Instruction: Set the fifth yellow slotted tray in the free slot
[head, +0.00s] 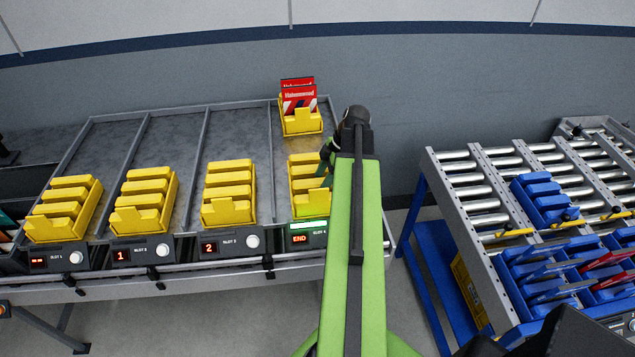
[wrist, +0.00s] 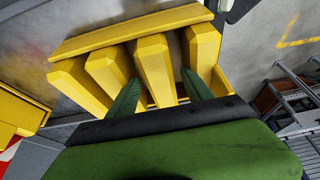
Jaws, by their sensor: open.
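A yellow slotted tray (head: 304,186) stands at the front of the rightmost lane of the grey rack, above a lit green bar and an "END" display. My gripper (head: 326,168) is at this tray's right side, partly hidden by my arm. In the wrist view the open green fingers (wrist: 160,88) straddle one divider of the yellow tray (wrist: 153,68), with gaps showing. Similar yellow trays stand at the front of the other lanes: left (head: 64,208), second (head: 144,201) and third (head: 229,193). Another yellow tray (head: 302,121) with red packets (head: 298,96) sits farther back in the rightmost lane.
Metal dividers (head: 191,165) separate the lanes, which are bare behind the three left trays. A roller table (head: 465,185) on blue legs stands right, with several blue trays (head: 545,199). A grey wall (head: 200,75) is behind. A floor gap separates rack and table.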

